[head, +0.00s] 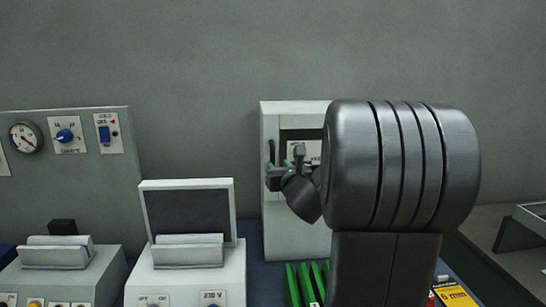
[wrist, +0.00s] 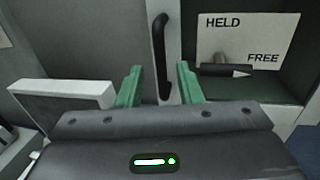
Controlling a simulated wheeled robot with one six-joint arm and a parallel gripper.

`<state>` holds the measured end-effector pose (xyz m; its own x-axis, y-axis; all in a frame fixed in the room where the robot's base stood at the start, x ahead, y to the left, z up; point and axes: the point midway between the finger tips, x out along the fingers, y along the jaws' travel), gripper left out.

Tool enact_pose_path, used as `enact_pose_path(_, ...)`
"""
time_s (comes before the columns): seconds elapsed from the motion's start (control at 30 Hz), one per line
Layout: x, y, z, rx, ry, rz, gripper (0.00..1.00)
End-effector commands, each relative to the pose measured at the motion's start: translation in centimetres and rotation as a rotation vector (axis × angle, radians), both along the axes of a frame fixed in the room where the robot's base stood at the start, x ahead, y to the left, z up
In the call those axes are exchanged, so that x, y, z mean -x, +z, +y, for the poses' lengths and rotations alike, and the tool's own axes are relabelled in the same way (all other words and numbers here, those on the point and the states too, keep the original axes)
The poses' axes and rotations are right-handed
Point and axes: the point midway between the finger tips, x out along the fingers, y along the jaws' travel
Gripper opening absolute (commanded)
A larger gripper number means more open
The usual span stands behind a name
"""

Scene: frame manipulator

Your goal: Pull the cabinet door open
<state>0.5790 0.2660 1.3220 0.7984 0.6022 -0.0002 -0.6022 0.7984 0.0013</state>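The pale cabinet (head: 298,225) stands against the wall in the head view, partly hidden behind my arm. A black vertical handle (head: 271,151) is on the left of its front. In the wrist view the handle (wrist: 161,55) stands on a pale strip, and its lower end shows between my gripper's green fingers. My gripper (wrist: 158,82) is open, with a gap on both sides of the handle; no contact is visible. In the head view my gripper (head: 283,174) is small and dark at the cabinet front. I cannot tell where the door's edges are.
Right of the handle is a dark recess with a HELD/FREE label (wrist: 247,42) and a small dark lever (wrist: 226,70). A white device with a raised lid (head: 187,212) stands left of the cabinet. Green strips (head: 305,284) and a yellow box (head: 456,293) lie in front.

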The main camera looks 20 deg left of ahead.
Motion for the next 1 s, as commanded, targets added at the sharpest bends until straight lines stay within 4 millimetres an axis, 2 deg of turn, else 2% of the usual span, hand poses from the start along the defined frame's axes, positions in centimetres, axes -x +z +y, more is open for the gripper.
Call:
enact_pose_path(0.2,-3.0,0.2,2.3,0.001,0.001,0.002,0.33)
enact_pose_path(0.4,-4.9,0.2,3.7,0.001,0.000,0.001,0.33)
enact_pose_path(0.6,-5.8,0.0,4.4,0.001,0.001,0.000,0.33)
enact_pose_path(0.87,-5.8,0.0,4.4,0.001,0.000,-0.001,0.33)
enact_pose_path(0.9,-5.8,0.0,4.4,0.001,0.000,-0.001,0.31)
enact_pose_path(1.0,-5.8,0.0,4.4,0.001,0.000,-0.001,0.11)
